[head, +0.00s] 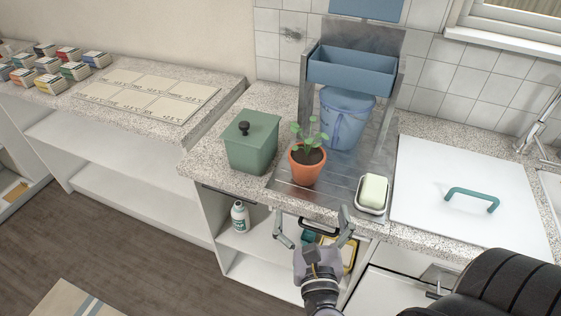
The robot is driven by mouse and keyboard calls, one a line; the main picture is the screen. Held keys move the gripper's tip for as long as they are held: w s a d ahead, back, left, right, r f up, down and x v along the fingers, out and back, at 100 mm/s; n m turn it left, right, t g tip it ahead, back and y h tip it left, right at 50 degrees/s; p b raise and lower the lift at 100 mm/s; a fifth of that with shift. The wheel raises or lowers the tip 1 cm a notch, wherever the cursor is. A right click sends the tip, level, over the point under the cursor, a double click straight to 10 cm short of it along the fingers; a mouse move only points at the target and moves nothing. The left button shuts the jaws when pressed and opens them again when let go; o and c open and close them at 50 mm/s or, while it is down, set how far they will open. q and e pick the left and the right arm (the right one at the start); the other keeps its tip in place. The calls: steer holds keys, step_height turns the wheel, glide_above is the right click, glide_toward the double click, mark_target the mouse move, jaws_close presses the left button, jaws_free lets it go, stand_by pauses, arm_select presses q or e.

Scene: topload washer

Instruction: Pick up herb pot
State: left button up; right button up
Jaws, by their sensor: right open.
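The herb pot (306,166) is a small terracotta pot with dark soil and a green leafy plant. It stands upright on a metal tray on the speckled counter, in the middle of the head view. My right gripper (313,228) is open and empty. In the picture it is just below the pot, by the counter's front edge, with its two fingers spread apart. It does not touch the pot. My left gripper is not in view.
A green lidded box (252,142) stands left of the pot. A blue bucket (346,117) is behind it, under a blue bin (352,71). A soap dish (372,194) sits at right, beside a white lid with a teal handle (472,198). Small boxes lie far left.

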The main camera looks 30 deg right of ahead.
mark_target(309, 169)
steer(key=p+x, duration=0.1)
steer(key=x, duration=0.2)
steer(key=p+x, duration=0.1)
steer(key=x, duration=0.3)
steer(key=p+x, duration=0.1)
steer(key=x, duration=0.3)
steer(key=shift+s+d+r, duration=0.15)
steer(key=shift+d+r, duration=0.05)
steer(key=shift+r, duration=0.1)
steer(key=shift+p+x, duration=0.35)
steer(key=shift+x, duration=0.5)
steer(key=p+x, duration=0.1)
steer(key=x, duration=0.2)
steer(key=shift+w+d, duration=0.1)
steer(key=shift+w, duration=0.2)
steer(key=shift+w+d+f, duration=0.2)
steer(key=shift+w+d, duration=0.05)
steer(key=shift+w, duration=0.2)
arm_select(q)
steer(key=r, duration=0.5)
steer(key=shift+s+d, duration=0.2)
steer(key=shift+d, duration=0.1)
arm_select(e)
steer(key=shift+c, duration=0.6)
steer(key=c, duration=1.5)
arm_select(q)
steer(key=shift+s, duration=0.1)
arm_select(e)
steer(key=shift+r, duration=0.1)
steer(key=shift+c, duration=0.5)
